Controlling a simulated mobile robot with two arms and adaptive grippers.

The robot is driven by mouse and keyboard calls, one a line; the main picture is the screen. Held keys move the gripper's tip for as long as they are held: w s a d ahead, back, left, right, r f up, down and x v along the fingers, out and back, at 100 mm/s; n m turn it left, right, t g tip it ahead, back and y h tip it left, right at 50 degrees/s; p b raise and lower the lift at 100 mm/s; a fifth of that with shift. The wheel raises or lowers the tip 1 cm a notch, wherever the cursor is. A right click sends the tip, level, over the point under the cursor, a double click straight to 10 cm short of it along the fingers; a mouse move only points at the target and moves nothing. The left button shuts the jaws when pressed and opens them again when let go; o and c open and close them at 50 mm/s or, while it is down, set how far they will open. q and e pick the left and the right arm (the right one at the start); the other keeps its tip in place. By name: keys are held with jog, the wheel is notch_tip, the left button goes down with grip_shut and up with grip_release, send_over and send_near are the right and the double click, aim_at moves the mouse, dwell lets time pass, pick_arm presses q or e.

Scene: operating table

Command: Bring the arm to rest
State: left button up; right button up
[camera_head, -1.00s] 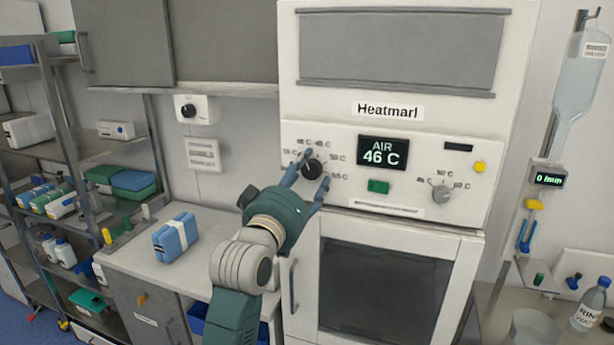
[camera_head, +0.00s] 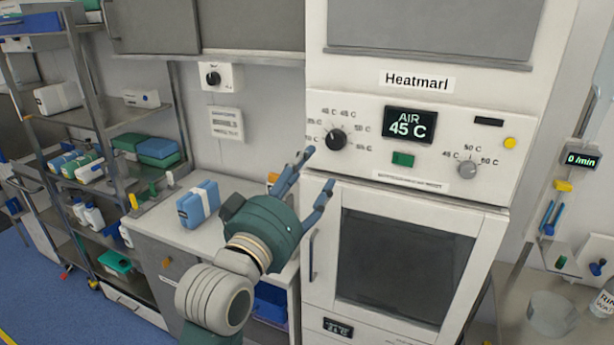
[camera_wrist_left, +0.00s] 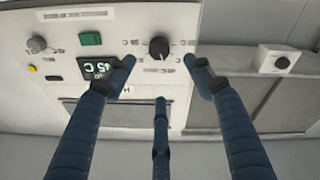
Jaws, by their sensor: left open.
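My left gripper (camera_head: 318,172) is open and empty in the head view, in front of the warming cabinet (camera_head: 475,218). Its blue fingers are spread, below and left of the black knob (camera_head: 337,139), and clear of it. The display (camera_head: 410,124) reads "AIR 45 C". In the left wrist view the open fingers (camera_wrist_left: 160,75) frame the black knob (camera_wrist_left: 159,48), with a visible gap to it. My right gripper is in neither view.
A counter (camera_head: 160,225) with a blue-and-white pack (camera_head: 198,204) lies left of my arm. A shelf rack (camera_head: 98,120) with boxes stands further left. At the right are a pump display (camera_head: 581,160) and a clear container (camera_head: 552,313) on a side surface.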

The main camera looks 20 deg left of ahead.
pick_arm(q)
jog(key=shift+s, duration=0.1)
dwell(0.3)
jog(key=s+d+f+m+g, duration=0.1)
jog(key=s+f+m+g, duration=0.15)
jog(key=f, duration=0.85)
jog(key=s+f+m+g, duration=0.1)
jog(key=s+f+g, duration=0.25)
jog(key=f, duration=0.85)
jog(key=s+f+m+g, duration=0.4)
jog(key=s+f+g, duration=0.6)
jog(key=s+f, duration=1.15)
notch_tip(320, 180, down, 27)
jog(key=s+g+b, duration=0.1)
jog(key=s+b, duration=0.2)
jog(key=b, duration=0.1)
jog(key=s+a+f+g+y+b, duration=0.1)
jog(key=s+a+f+b, duration=0.2)
jog(key=s+f, duration=1.4)
notch_tip(320, 180, down, 5)
jog(key=shift+s+a+r, duration=0.2)
jog(key=shift+s+a, duration=0.1)
jog(key=shift+a, duration=0.15)
